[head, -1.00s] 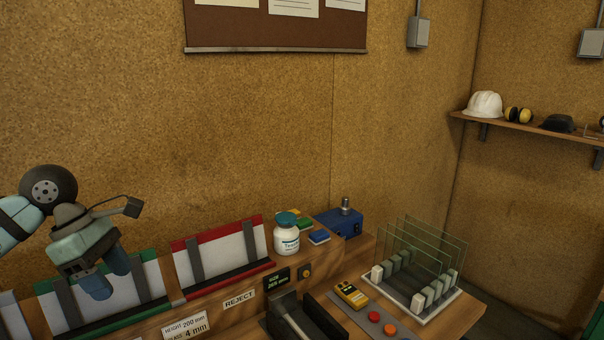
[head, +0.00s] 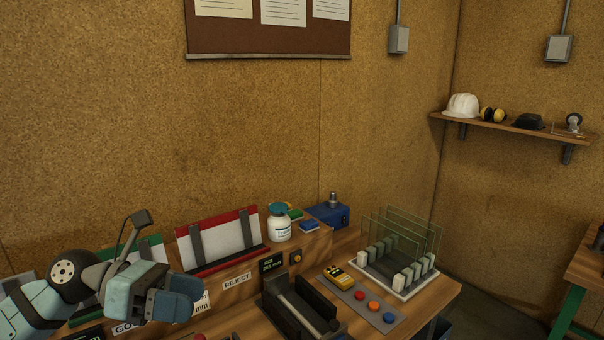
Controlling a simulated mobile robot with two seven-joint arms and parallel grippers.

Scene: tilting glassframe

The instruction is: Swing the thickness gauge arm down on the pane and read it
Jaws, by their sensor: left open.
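My left gripper (head: 178,298) is at the lower left, in front of the white boards, with its blue fingers apart and nothing seen between them. A black channel-shaped device (head: 322,302) with a grey bar (head: 297,308) lying in it sits on the bench to the right of the gripper, apart from it. I cannot tell whether this bar is the gauge arm. A small display (head: 272,265) with green text, too small to read surely, is behind it. Several glass panes (head: 412,232) stand upright in a white-post rack (head: 405,290). My right gripper is not in view.
A yellow handheld device (head: 338,276) and red, orange and blue buttons (head: 374,306) lie between channel and rack. A white bottle (head: 279,228) and a blue box (head: 328,214) stand on the back ledge. A red-framed board (head: 220,238) leans behind the REJECT label (head: 237,281).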

